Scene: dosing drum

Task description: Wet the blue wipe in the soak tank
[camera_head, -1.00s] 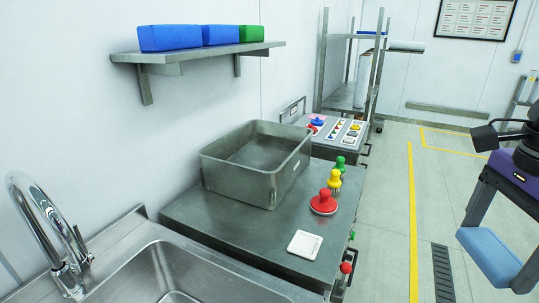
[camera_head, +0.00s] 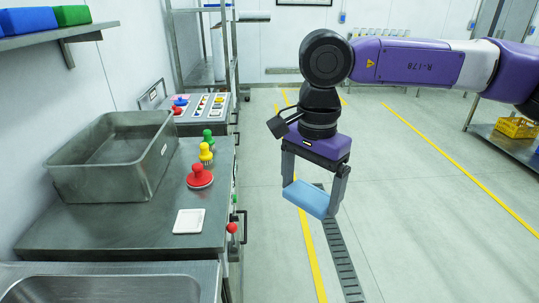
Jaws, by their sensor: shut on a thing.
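My gripper (camera_head: 313,193) is shut on the blue wipe (camera_head: 308,199), a light blue block held level between its two fingers. It hangs over the floor, to the right of the steel counter and apart from everything. A grey metal tank (camera_head: 108,160), open at the top, stands on the counter (camera_head: 110,235) at the left; it looks like the soak tank. Its far inner wall and part of its floor show, but I cannot tell whether it holds liquid.
Red (camera_head: 199,177), yellow (camera_head: 206,152) and green (camera_head: 208,138) knobbed tools and a white square pad (camera_head: 189,221) stand between the tank and the counter's right edge. A sink (camera_head: 110,290) is in front. A wall shelf (camera_head: 60,37) bears blue and green blocks.

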